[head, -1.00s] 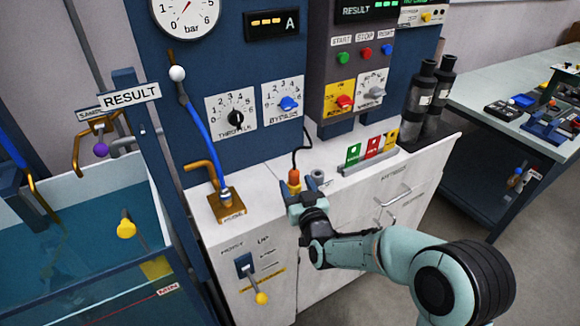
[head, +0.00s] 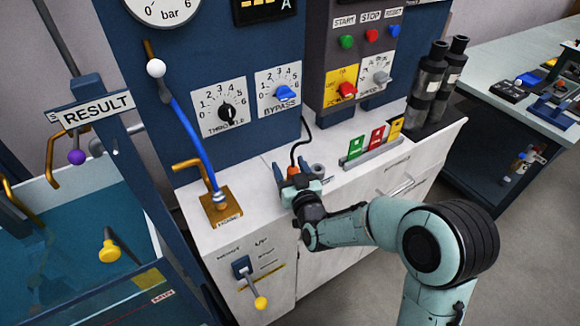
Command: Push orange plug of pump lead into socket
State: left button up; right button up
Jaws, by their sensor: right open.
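The orange plug (head: 293,171) stands upright on the white counter near its front edge, with its dark lead (head: 295,148) looping up behind it to the panel. My right gripper (head: 297,178) is open and close around or just in front of the plug, its fingers hiding the plug's lower part. Whether the fingers touch the plug, and how deep it sits, I cannot tell. A grey round fitting (head: 318,170) shows just right of the plug; I cannot tell if it is a socket. My left gripper is not in view.
A brass base with a blue hose (head: 221,206) stands on the counter to the left. A rack of green, red and yellow cards (head: 375,145) and dark cylinders (head: 429,85) stand to the right. A lever (head: 249,275) juts from the cabinet front.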

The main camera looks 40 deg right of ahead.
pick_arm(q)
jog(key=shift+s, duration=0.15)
pick_arm(e)
jog(key=shift+s, duration=0.15)
jog(key=c, duration=1)
jog(key=shift+c, duration=0.2)
jog(key=shift+r, duration=0.1)
notch_tip(320, 180, up, 19)
jog(key=p, duration=0.5)
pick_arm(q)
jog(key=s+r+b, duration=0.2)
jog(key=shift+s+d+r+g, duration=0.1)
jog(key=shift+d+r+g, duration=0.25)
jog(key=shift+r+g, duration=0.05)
pick_arm(e)
jog(key=s+d+f, duration=0.1)
jog(key=d+f, duration=0.7)
jog(key=f, duration=0.1)
jog(key=shift+f, duration=0.3)
